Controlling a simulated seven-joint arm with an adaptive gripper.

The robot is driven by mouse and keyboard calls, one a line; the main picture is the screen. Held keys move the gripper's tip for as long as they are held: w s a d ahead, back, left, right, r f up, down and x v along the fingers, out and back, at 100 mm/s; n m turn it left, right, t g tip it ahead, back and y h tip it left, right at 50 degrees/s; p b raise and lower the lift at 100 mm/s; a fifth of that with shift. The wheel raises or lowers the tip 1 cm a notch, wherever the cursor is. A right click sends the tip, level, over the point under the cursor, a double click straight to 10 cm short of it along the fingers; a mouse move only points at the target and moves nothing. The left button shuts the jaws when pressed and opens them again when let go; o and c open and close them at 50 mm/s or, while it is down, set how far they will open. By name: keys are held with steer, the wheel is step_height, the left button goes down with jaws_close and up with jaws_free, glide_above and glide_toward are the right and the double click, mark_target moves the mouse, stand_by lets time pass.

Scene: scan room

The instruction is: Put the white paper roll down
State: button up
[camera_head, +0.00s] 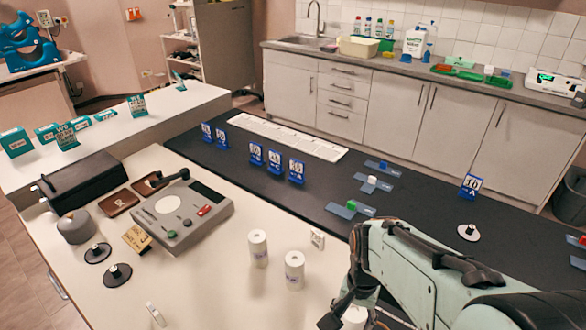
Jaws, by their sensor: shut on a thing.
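My gripper (350,308) is at the bottom of the picture, right of centre, at the end of my pale green arm. It is shut on a white paper roll (355,318), whose pale top shows between the dark fingers. The roll's lower part is cut off by the picture's edge, so I cannot tell whether it touches the counter. Two more white paper rolls stand upright on the cream counter (235,300) to the left: one nearer to my gripper (294,270) and one farther off (258,248).
A small white block (317,239) is behind the rolls. A grey console (180,215) and black round-based pieces (117,274) stand to the left. A black mat (330,190) with blue numbered stands lies beyond. The counter's front middle is mostly clear.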

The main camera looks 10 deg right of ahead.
steer(key=shift+w+d+f, duration=0.35)
steer(key=shift+w+f, duration=1.65)
steer(key=shift+f, duration=0.05)
steer(key=shift+w+d+f, duration=0.35)
steer(key=shift+w+f, duration=1.7)
steer(key=shift+w+d+f, duration=0.35)
steer(key=shift+w+f, duration=1.65)
steer(key=shift+f, duration=0.05)
steer(key=shift+f, duration=0.1)
steer(key=o, duration=1.2)
steer(key=shift+o, duration=0.2)
